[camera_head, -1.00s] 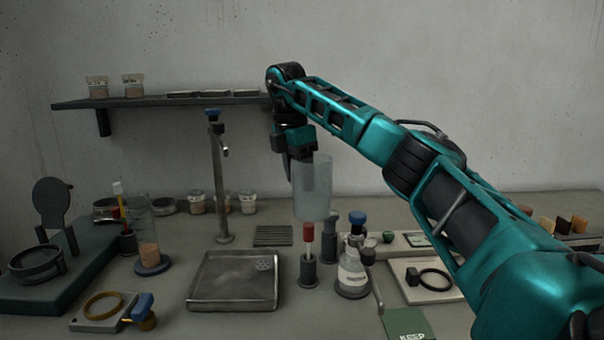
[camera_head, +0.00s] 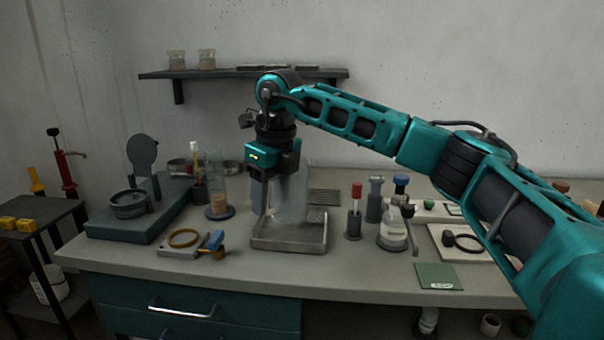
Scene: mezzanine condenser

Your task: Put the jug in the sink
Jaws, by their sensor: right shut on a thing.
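The jug (camera_head: 290,195) is a tall, translucent, pale grey vessel. My right gripper (camera_head: 268,172) is shut on it and holds it over the sink. The sink (camera_head: 290,246) is a shallow square metal basin with drain holes at its back right. The jug's lower end hides part of the basin, and I cannot tell whether it touches the basin floor. The gripper and jug also hide the tap post behind. My left gripper is out of view.
A dark bottle with a red cap (camera_head: 354,212) and a wash bottle (camera_head: 394,232) stand right of the sink. A glass cylinder (camera_head: 218,192) and a ring on a pale plate (camera_head: 184,238) are to its left. A wall shelf (camera_head: 225,74) is behind the arm.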

